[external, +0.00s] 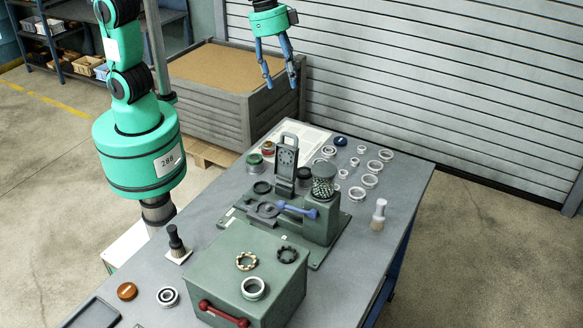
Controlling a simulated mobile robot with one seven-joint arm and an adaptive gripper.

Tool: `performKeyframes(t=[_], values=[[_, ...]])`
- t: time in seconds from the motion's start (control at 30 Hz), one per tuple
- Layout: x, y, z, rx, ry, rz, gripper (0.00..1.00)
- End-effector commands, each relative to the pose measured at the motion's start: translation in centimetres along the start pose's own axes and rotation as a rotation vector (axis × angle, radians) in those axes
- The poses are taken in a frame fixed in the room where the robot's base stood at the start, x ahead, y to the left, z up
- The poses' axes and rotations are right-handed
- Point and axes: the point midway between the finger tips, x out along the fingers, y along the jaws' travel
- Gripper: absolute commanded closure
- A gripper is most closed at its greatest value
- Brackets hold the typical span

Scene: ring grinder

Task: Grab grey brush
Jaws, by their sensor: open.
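The grey brush (378,214) stands upright near the right edge of the grey table, with its light grey handle up and its tan bristles down. It is apart from the other things around it. A second brush (176,243), with a black handle, stands on a small white pad at the table's left side. My gripper (281,82) is open and empty. It points down, high at the top of the view, and appears well away from the grey brush.
A green grinder (323,217) with a blue lever stands mid-table, left of the grey brush. Several metal rings (370,181) lie behind the brush. A green box (225,270) with a red handle stands at the front. The table (368,270) is clear in front of the brush.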

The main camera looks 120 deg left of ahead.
Motion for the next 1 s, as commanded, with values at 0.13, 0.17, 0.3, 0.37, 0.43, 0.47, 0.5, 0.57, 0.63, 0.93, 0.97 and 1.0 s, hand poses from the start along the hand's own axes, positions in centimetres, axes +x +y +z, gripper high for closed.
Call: performKeyframes(t=[0.13, 0.17, 0.3, 0.37, 0.43, 0.47, 0.5, 0.57, 0.63, 0.93, 0.97, 1.0], values=[[2.0, -0.6, -3.2, 0.001, -0.026, 0.0, 0.45], [2.4, -0.7, -3.8, 0.001, -0.03, 0.0, 0.45], [4.6, -1.3, -6.4, 0.002, -0.052, 0.001, 0.45], [5.7, -1.6, -7.5, 0.003, -0.061, 0.001, 0.45], [6.9, -1.9, -8.7, 0.004, -0.071, 0.002, 0.45], [7.4, -2.0, -9.2, 0.004, -0.075, 0.002, 0.45], [8.1, -2.2, -9.9, 0.005, -0.081, 0.002, 0.45], [9.3, -2.4, -10.9, 0.006, -0.09, 0.003, 0.45], [10.7, -2.7, -12.0, 0.007, -0.101, 0.003, 0.45], [17.2, -4.0, -15.9, 0.009, -0.146, 0.007, 0.45], [17.8, -4.2, -16.3, 0.01, -0.15, 0.007, 0.45], [18.8, -4.3, -16.7, 0.01, -0.157, 0.007, 0.45]])
